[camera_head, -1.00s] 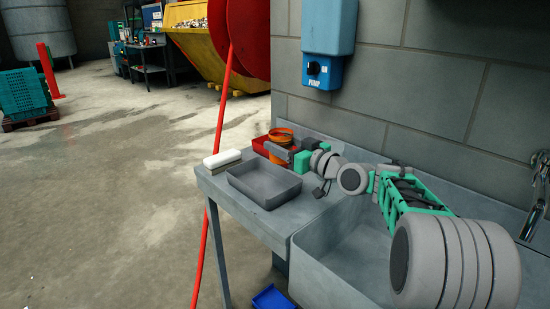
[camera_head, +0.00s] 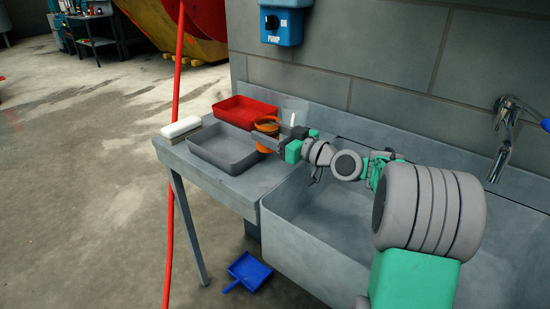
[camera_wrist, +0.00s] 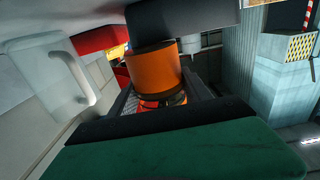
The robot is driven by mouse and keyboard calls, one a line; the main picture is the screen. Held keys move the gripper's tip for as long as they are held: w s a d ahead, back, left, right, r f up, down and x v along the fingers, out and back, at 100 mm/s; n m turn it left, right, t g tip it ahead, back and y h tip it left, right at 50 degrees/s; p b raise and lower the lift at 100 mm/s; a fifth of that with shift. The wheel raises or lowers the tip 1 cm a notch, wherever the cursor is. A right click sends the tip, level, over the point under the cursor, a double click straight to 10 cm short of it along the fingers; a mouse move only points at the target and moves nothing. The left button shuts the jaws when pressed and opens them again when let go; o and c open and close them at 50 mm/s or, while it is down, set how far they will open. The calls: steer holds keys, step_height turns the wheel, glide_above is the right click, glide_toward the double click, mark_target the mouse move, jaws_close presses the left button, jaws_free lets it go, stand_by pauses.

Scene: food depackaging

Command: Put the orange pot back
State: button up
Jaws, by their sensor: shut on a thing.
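The orange pot (camera_head: 266,123) is a small round pot, held at the right of the grey and red trays. My gripper (camera_head: 264,136) is shut on it, and one grey finger crosses in front of its middle. In the wrist view the orange pot (camera_wrist: 154,71) shows between the dark fingers of my gripper (camera_wrist: 158,80). It looks roughly upright in the head view. I cannot tell whether its base touches the worktop or is above it.
An empty red tray (camera_head: 234,121) stands at the back, with an empty grey tray (camera_head: 203,163) in front. A white block (camera_head: 180,128) lies at the left edge. A clear jug (camera_head: 294,105) stands by the wall. A deep sink (camera_head: 330,225) is at right.

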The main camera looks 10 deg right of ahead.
steer(key=f, duration=0.1)
steer(key=s+f, duration=0.1)
steer(key=s+d+f+b, duration=0.1)
steer(key=shift+f, duration=0.25)
jaws_close()
steer(key=shift+w+a+f, duration=0.1)
steer(key=shift+w+f, duration=0.1)
steer(key=shift+f, duration=0.3)
steer(key=shift+w+f, duration=0.2)
steer(key=shift+f, duration=0.3)
steer(key=shift+s+r, duration=0.1)
steer(key=shift+r, duration=0.15)
steer(key=shift+f+b, duration=0.3)
steer(key=shift+b, duration=0.15)
steer(key=shift+f+b, duration=0.3)
steer(key=shift+b, duration=0.2)
steer(key=shift+r, duration=0.1)
steer(key=o, duration=1.5)
jaws_free()
